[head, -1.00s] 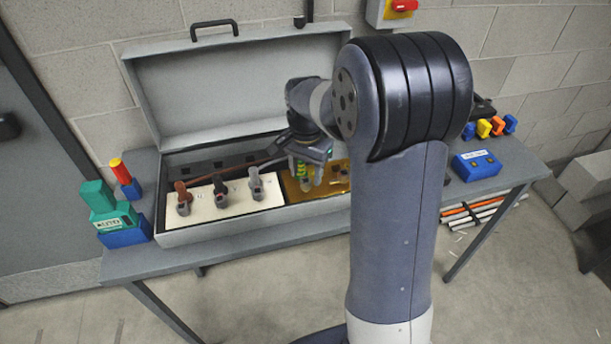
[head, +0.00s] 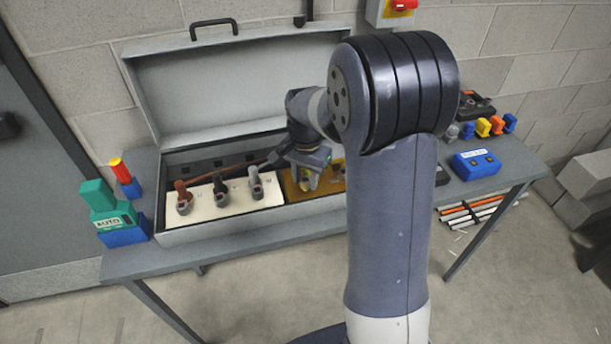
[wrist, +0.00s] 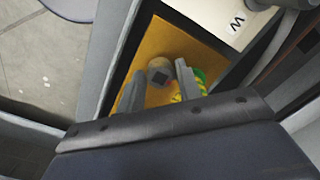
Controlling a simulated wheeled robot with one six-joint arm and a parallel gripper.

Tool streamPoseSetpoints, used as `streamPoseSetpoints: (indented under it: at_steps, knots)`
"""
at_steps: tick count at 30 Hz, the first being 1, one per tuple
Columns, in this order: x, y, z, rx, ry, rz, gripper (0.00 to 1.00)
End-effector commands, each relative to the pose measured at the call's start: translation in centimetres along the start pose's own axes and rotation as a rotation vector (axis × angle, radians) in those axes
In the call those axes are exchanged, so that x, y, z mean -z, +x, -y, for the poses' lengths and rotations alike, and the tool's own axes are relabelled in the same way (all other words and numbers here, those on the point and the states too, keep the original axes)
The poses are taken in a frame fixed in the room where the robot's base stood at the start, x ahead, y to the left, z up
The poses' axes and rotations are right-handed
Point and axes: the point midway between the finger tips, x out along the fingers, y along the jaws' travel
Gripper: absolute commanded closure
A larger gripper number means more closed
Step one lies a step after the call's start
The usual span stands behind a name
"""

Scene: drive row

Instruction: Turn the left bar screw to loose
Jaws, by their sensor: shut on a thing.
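The brass-coloured bar plate (head: 292,190) lies in the right part of the open grey case, and it also fills the middle of the wrist view (wrist: 205,52). My gripper (head: 307,180) is low over its left part. In the wrist view its two fingers (wrist: 160,76) stand on either side of a round, brownish screw head (wrist: 160,68) with a dark square in it, and are shut on it. A green and yellow striped piece (wrist: 199,78) shows beside the right finger. The screw's lower part is hidden.
A cream panel (head: 235,205) with three lever-like parts in brown, black and grey lies left of the bar plate. The case's lid (head: 230,90) stands open behind. A blue box (head: 476,165) and small coloured pieces stand at right, a green block (head: 98,197) at left.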

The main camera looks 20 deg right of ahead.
Motion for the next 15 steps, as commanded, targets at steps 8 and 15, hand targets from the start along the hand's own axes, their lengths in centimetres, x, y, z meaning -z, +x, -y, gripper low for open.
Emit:
streamPoseSetpoints:
  at_steps: [8,15]
  knots:
    - [0.01,-0.04,0.0,0.0,-0.029,0.0,0.89]
    - [0.02,-0.06,0.01,0.0,-0.153,0.0,0.89]
